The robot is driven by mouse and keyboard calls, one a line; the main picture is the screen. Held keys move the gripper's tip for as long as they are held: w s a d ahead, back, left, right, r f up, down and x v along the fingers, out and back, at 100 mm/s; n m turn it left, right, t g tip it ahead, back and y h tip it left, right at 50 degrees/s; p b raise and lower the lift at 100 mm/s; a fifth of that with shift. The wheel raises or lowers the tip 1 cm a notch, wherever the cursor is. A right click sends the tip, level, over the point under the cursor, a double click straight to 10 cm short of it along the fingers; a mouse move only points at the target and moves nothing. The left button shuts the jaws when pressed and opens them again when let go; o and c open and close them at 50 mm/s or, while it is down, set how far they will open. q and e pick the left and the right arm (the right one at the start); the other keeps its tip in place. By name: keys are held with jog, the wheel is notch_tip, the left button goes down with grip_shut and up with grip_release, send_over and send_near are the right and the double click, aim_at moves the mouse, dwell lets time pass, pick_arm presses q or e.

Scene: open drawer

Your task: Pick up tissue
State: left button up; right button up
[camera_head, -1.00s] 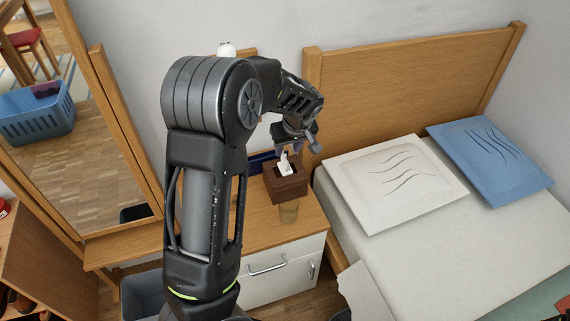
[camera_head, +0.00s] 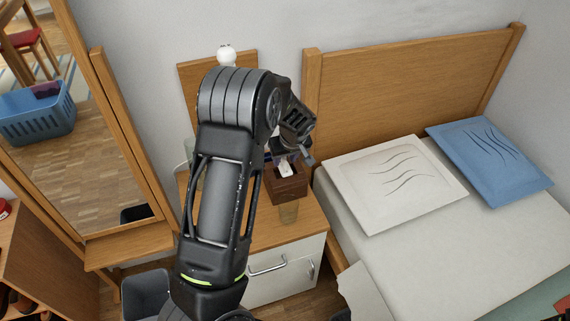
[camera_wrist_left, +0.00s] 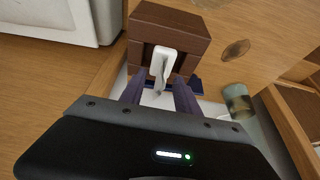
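A white tissue (camera_head: 285,169) sticks up from the top of a brown tissue box (camera_head: 287,187) on the nightstand. In the left wrist view the tissue (camera_wrist_left: 162,64) stands out of the box (camera_wrist_left: 170,30), its tip reaching between my fingers. My left gripper (camera_head: 287,160) is at the tissue, just above the box. In the left wrist view its two purple fingers (camera_wrist_left: 160,92) are apart, one on each side of the tissue's end, with a gap around it. My right gripper is in no view.
The nightstand (camera_head: 313,226) has a white drawer front. A glass (camera_wrist_left: 238,101) stands near the box. The bed with a white pillow (camera_head: 391,181) is to the right, a tall mirror (camera_head: 78,150) to the left.

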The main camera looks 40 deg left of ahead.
pick_arm(q)
jog(key=shift+f, duration=0.2)
dwell(0.5)
grip_shut()
dwell(0.4)
